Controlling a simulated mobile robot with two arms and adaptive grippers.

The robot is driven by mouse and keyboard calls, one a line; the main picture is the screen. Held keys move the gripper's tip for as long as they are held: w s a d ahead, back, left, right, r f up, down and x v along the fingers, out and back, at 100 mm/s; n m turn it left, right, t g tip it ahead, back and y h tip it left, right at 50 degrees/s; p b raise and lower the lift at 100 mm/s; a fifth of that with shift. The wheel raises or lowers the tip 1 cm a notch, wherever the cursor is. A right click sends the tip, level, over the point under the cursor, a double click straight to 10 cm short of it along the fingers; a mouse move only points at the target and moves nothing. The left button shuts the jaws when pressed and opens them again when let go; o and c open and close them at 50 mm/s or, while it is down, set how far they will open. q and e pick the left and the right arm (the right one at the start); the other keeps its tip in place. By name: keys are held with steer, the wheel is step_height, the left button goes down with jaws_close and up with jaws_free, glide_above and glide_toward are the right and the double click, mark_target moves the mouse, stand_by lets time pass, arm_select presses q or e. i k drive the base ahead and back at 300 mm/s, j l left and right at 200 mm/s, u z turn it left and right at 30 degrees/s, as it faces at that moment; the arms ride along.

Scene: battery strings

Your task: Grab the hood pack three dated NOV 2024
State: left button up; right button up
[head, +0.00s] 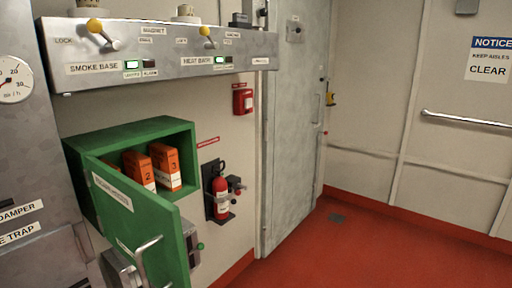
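The orange pack marked 3 (167,168) stands upright in the green wall cabinet (150,128), at the right of the row. The orange pack marked 2 (139,170) stands just left of it. Part of another orange item (113,161) shows further left, mostly hidden by the door. Lower labels on the packs are too small to read, so I cannot make out any date. The green cabinet door (150,222) stands open toward me, with a metal handle (148,258) low on it. I cannot identify either gripper in view.
A grey control panel (165,68) juts out above the cabinet. A red extinguisher (220,192) hangs on the wall right of it. Grey metal fittings (118,268) sit beside the door's lower left edge. The red floor (350,250) at right is clear.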

mark_target(164, 158)
steer(key=i+l+u, duration=0.2)
steer(key=u, duration=0.2)
steer(key=i+l+u, duration=0.55)
steer(key=u, duration=0.3)
